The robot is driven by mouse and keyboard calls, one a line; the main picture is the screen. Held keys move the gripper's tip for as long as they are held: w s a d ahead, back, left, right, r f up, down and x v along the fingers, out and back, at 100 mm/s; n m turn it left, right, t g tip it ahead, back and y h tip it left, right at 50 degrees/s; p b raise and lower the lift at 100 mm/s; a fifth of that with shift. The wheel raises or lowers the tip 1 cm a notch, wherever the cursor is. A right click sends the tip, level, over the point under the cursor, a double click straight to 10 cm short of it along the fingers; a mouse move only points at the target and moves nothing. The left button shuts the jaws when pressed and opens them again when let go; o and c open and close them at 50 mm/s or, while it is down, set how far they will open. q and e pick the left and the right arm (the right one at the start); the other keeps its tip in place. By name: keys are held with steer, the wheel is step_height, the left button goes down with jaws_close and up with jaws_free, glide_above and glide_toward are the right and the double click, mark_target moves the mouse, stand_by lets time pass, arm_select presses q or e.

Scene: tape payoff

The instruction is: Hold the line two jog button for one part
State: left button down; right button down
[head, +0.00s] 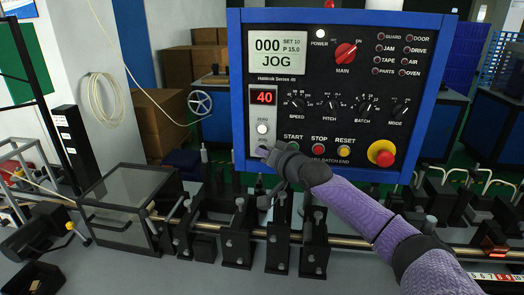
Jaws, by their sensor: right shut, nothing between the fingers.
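The control panel (340,90) is a dark face in a blue frame. My left gripper is not in view.
START (293,146), STOP (319,149) and RESET (344,153) buttons sit close to my right gripper and forearm. A red emergency knob (382,153) is further right. Below are a clear box (125,205), black stands (238,240) and a long rail (350,242).

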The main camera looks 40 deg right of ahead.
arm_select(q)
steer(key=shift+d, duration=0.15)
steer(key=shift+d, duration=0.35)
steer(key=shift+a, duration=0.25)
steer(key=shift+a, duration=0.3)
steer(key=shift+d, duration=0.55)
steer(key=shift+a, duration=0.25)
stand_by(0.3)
